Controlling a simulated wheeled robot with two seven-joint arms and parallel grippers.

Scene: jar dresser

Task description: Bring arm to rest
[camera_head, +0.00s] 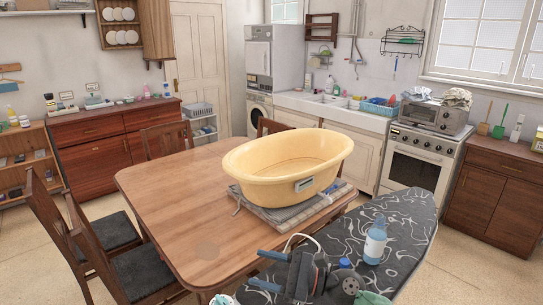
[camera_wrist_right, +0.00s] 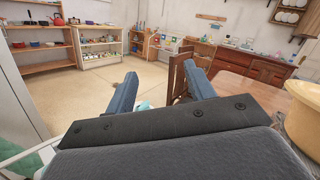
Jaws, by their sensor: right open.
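My right gripper (camera_head: 266,271) shows low in the head view, its two blue fingers pointing left over the near right edge of the wooden table. It is open with nothing between the fingers. In the right wrist view its fingers (camera_wrist_right: 161,88) stand wide apart, with the floor, a chair and far shelves beyond them. My left gripper shows in neither view.
A yellow tub (camera_head: 290,165) sits on folded cloths on the wooden table (camera_head: 165,195). A patterned ironing board (camera_head: 405,215) with a bottle (camera_head: 375,243) lies close beside my right gripper. Chairs (camera_head: 125,255) stand at the table's left. The table's left part is clear.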

